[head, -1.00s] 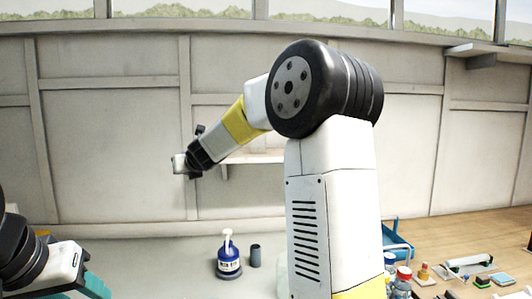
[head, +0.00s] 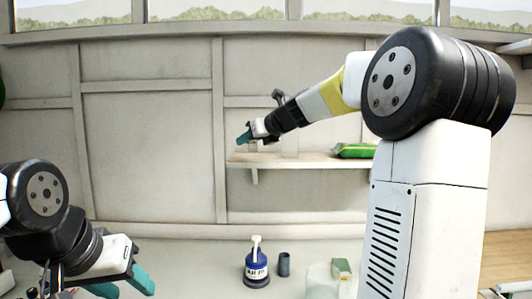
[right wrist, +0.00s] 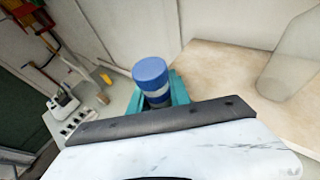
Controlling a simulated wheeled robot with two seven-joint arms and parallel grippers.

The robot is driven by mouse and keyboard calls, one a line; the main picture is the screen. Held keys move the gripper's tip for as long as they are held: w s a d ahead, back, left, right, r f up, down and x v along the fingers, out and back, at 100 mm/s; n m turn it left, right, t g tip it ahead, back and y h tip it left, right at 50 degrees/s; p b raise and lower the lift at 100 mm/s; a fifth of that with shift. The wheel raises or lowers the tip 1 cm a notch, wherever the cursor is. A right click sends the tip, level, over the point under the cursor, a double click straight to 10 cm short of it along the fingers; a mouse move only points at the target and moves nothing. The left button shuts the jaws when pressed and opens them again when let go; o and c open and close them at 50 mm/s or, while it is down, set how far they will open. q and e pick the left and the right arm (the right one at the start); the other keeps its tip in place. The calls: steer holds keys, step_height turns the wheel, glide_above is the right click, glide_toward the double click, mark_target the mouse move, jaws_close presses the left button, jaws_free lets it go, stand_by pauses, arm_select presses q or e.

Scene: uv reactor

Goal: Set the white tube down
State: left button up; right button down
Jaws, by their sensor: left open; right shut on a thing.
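My right gripper (head: 247,136) is raised at the left end of the wall shelf, in front of the back wall. In the right wrist view its teal fingers (right wrist: 160,94) are shut on a small tube (right wrist: 151,74) with a blue cap and a pale band below it. Most of the tube's body is hidden by the fingers and wrist. In the head view the tube cannot be made out clearly. My left gripper (head: 122,284) is open and low at the bottom left, with nothing visible between its teal fingers.
The wooden wall shelf (head: 300,160) carries a green packet (head: 354,150) at its right. A translucent cylinder (right wrist: 296,60) stands on the shelf surface. The shelf's left part looks clear.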

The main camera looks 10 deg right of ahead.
glide_above(252, 158)
steer(key=shift+f, duration=2.35)
steer(key=shift+f, duration=0.1)
steer(key=c, duration=1.2)
jaws_free()
